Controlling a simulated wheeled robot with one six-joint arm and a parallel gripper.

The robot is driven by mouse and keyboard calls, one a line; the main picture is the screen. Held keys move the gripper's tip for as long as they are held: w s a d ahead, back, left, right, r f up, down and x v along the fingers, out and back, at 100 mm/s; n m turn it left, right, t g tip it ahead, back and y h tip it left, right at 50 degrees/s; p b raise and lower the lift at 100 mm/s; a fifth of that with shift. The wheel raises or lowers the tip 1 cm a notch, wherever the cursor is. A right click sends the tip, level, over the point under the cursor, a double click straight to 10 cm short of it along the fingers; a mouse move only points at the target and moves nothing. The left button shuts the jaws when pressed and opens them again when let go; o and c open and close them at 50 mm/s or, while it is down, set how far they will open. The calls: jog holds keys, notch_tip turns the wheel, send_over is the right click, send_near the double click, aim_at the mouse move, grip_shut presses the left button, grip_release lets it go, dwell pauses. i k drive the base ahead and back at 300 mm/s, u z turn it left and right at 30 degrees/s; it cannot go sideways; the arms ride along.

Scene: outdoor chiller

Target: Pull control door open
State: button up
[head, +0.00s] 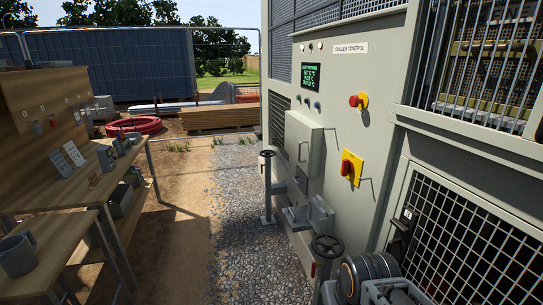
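The chiller control panel (375,110) is a pale grey upright face on the right, labelled "CHILLER CONTROL". A small raised grey box door (306,138) is on its left part, below the green-lit display (310,76). A thin bar handle shows at the box's left side, and another thin bar sticks out at its right. The box door looks closed, but the steep angle makes this hard to tell. A dark, ringed round part of what looks like my arm is at the bottom right. My gripper cannot be made out in this view.
A red knob (357,101) and a red-and-yellow switch (351,168) are on the panel. Handwheels (327,247) (267,154) stand before it. A mesh door (472,245) is at lower right. A wooden bench (75,190) is left. The gravel strip (238,215) between is clear.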

aim_at(299, 135)
jog(key=u, duration=0.2)
jog(key=i, duration=0.75)
jog(key=u, duration=1.4)
jog(key=i, duration=1.6)
jog(key=z, duration=1.2)
jog(key=i, duration=0.45)
jog(key=z, duration=0.45)
